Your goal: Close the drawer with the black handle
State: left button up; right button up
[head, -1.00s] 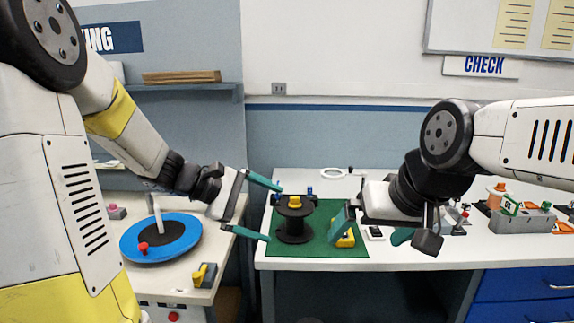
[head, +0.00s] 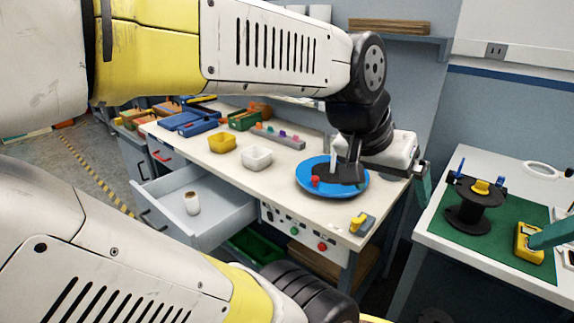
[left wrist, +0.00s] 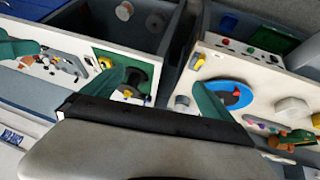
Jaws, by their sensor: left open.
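The drawer (head: 228,213) is pulled out from the left workbench in the head view. Its black handle (head: 152,221) shows on its front, and a white roll (head: 192,203) stands inside. My left gripper (head: 423,186) is open and empty near the workbench's right end, well to the right of the drawer. In the left wrist view the open left gripper (left wrist: 165,96) has its green fingers apart with nothing between them. Only a green fingertip of my right gripper (head: 555,233) shows at the right edge, near a yellow meter (head: 529,239).
A black spool (head: 474,207) stands on the right table. My arm link crosses the lower left foreground.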

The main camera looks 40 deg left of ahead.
aim_at(226, 209)
jog(key=u, duration=2.55)
jog(key=i+l+u, duration=0.35)
jog(key=i+l, duration=0.35)
